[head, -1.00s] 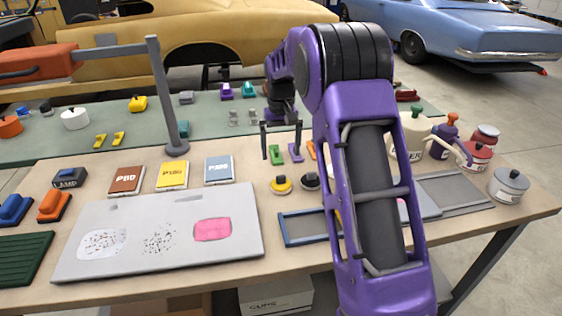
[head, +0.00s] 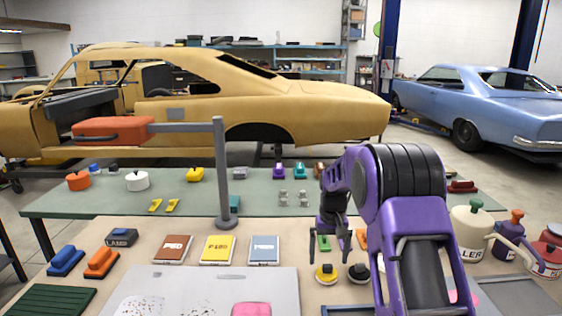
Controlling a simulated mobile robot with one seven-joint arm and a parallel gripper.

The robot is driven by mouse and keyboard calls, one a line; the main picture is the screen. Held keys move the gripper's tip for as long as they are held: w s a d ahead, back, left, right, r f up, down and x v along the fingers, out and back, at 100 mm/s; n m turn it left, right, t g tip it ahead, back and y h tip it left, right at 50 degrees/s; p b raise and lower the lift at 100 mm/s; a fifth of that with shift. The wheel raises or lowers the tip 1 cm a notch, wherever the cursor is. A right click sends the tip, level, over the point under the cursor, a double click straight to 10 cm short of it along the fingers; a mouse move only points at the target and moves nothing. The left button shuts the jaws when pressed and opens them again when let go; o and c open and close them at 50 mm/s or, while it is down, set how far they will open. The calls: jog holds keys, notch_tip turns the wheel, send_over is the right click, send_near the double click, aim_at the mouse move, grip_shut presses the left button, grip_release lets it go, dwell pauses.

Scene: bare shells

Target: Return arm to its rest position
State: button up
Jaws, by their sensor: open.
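My purple arm (head: 420,215) rises from the bottom right of the head view and bends over the wooden bench. My gripper (head: 330,248) hangs down from its far end, fingers pointing at the bench. The fingers are apart with nothing held between them. Behind the fingers is a small green item (head: 323,243), and an orange one (head: 361,238) is just to the right. A yellow-and-black knob (head: 326,274) and a black knob (head: 358,273) sit nearer, below the gripper in the picture. My arm hides part of the bench's right side.
A grey post with a side arm (head: 221,180) stands left of the gripper. Several sanding pads and paper packs lie on the left, and a white panel (head: 190,283) lies in front. A cream can (head: 471,232) and other containers stand close right of my arm. A green table (head: 90,202) is behind.

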aim_at(328, 265)
notch_tip(328, 265, down, 5)
jog(key=shift+f, duration=0.2)
jog(key=shift+r, duration=2.4)
